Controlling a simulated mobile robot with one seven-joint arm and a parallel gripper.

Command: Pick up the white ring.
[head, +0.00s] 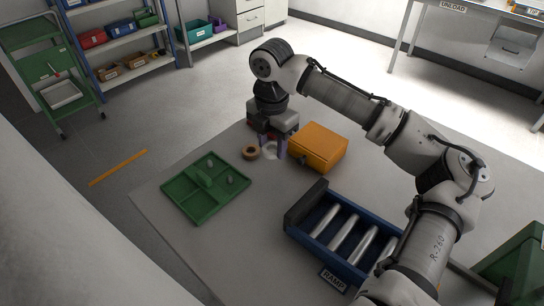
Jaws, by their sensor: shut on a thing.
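The white ring (270,151) is small and pale, low on the grey table, at the middle of the head view. My gripper (275,150) points down at it with purple fingers, and they are shut on the ring. The fingers hide part of the ring. I cannot tell whether the ring touches the table or is slightly raised.
A brown ring (251,153) lies just left of my gripper. An orange box (320,149) stands close on its right. A green divided tray (207,209) with small grey items is at left front. A blue roller ramp (297,236) is at the front right.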

